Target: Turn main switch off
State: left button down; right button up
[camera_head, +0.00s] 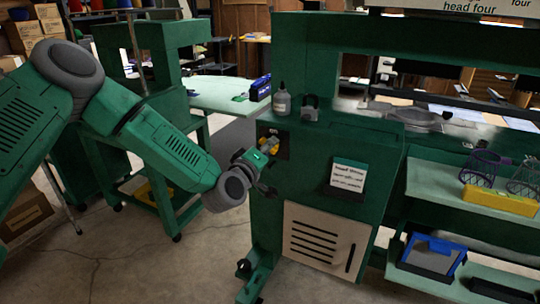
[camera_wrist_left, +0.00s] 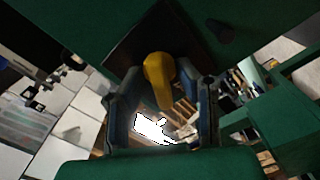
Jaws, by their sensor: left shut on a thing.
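The main switch has a yellow handle (camera_head: 269,145) on a dark plate (camera_head: 283,153), on the upper left of the green machine's front. The handle also shows in the left wrist view (camera_wrist_left: 158,75), where it lies between the two finger pads of my left gripper. My left gripper (camera_head: 263,160) is at the switch and shut on the handle. In the left wrist view the handle's rounded end is at the top and its narrow part points down. In the head view, the gripper partly hides the switch. My right gripper is in neither view.
A bottle (camera_head: 282,100) and a padlock-shaped grey item (camera_head: 310,108) stand on the machine's top edge. A label card (camera_head: 348,175) and a vented cream panel (camera_head: 325,238) are on its front. A green cart (camera_head: 160,150) stands behind my left arm.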

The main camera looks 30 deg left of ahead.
pick_arm(q)
jog(key=n+b, duration=0.1)
jog(key=n, duration=0.1)
jog(key=n+b, duration=0.3)
jog(key=shift+a+f+n, duration=0.15)
jog(key=shift+f+n, duration=0.15)
jog(key=shift+f, duration=0.05)
jog(key=shift+s+r+n, duration=0.15)
jog(key=shift+n, duration=0.15)
jog(key=c, duration=1.5)
grip_release()
jog(key=shift+c, duration=0.2)
jog(key=shift+a, duration=0.1)
